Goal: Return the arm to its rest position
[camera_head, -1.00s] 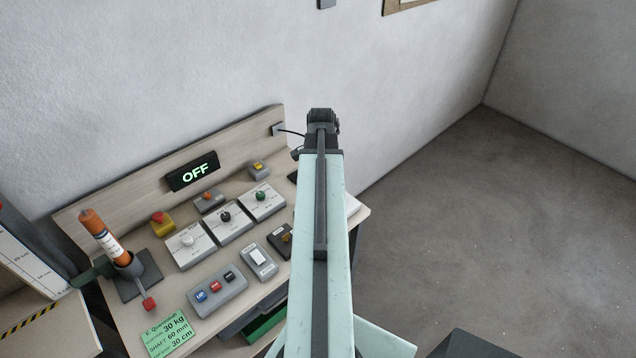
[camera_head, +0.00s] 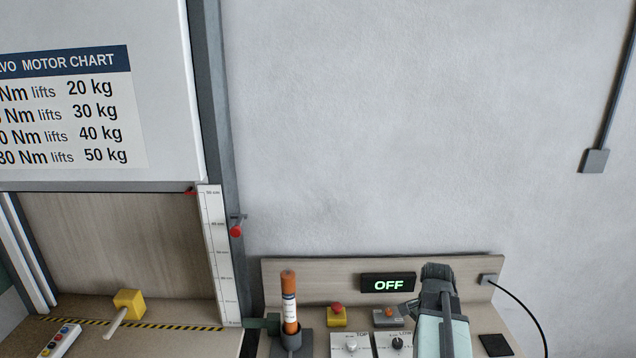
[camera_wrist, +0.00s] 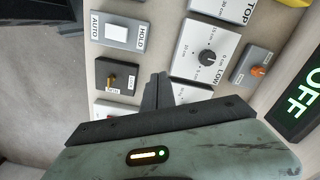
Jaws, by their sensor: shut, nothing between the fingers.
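My arm shows at the lower right of the head view, with my gripper (camera_head: 438,272) at its dark end, in front of the bench's back board, right of the lit OFF display (camera_head: 388,283). In the wrist view my gripper (camera_wrist: 160,82) has its dark fingers together and empty.
An orange cylinder (camera_head: 289,302) stands upright in a holder at the bench's left. A red button (camera_head: 337,309) sits on a yellow base. Left of the bench are a ruler strip (camera_head: 218,255) and a shutter panel with a motor chart (camera_head: 75,110). A cable (camera_head: 525,310) hangs at right.

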